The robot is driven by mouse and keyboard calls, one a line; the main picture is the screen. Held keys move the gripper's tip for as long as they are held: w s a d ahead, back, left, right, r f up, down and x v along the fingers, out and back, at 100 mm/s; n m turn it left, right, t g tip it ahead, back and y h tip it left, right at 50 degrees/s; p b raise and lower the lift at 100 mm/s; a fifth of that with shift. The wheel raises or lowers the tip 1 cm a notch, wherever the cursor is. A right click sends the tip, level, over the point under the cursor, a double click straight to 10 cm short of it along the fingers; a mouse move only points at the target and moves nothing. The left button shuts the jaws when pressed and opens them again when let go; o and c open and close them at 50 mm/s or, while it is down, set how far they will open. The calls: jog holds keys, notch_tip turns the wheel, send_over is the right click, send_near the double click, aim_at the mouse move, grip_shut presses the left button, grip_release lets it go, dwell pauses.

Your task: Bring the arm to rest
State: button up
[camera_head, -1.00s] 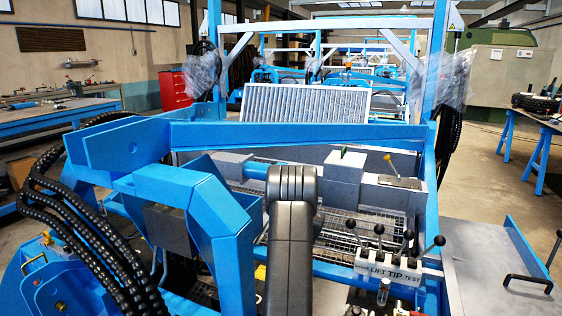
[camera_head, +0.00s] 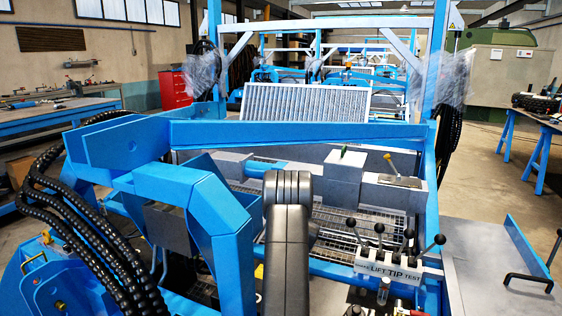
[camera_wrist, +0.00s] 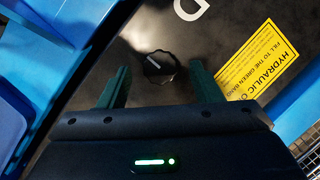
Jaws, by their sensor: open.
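My gripper (camera_wrist: 160,88) shows in the wrist view with its two dark green fingers spread apart, open and with nothing between them. A black round knob (camera_wrist: 159,67) with a pale pointer line sits on a dark panel (camera_wrist: 110,65) beyond the fingertips. I cannot tell the exact gap between the fingers and the panel. In the head view my dark grey arm (camera_head: 286,240) stands up in the lower middle, and my gripper is hidden there.
A yellow hydraulic label (camera_wrist: 258,60) lies right of the knob. Blue frame beams (camera_head: 300,134) cross ahead of my arm. Black hoses (camera_head: 75,230) hang at left. A lever block (camera_head: 390,262) stands at right, beside a grey plate (camera_head: 480,260) with a black handle.

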jog(key=shift+x, duration=1.15)
jog(key=shift+d+r+m+t, duration=0.15)
jog(key=shift+m+t, duration=0.1)
jog(key=shift+m, duration=0.35)
jog(key=shift+r+m+t, duration=0.15)
jog(key=shift+m+t, duration=0.1)
jog(key=shift+m, duration=0.35)
jog(key=m+t, duration=0.1)
jog(key=m, duration=0.1)
jog(key=m+t+b, duration=0.1)
jog(key=m, duration=0.2)
jog(key=shift+s, duration=0.15)
jog(key=p+v, duration=0.2)
jog(key=v, duration=1.1)
jog(key=shift+d+r, duration=0.2)
jog(key=shift+r, duration=0.2)
jog(key=shift+s, duration=0.1)
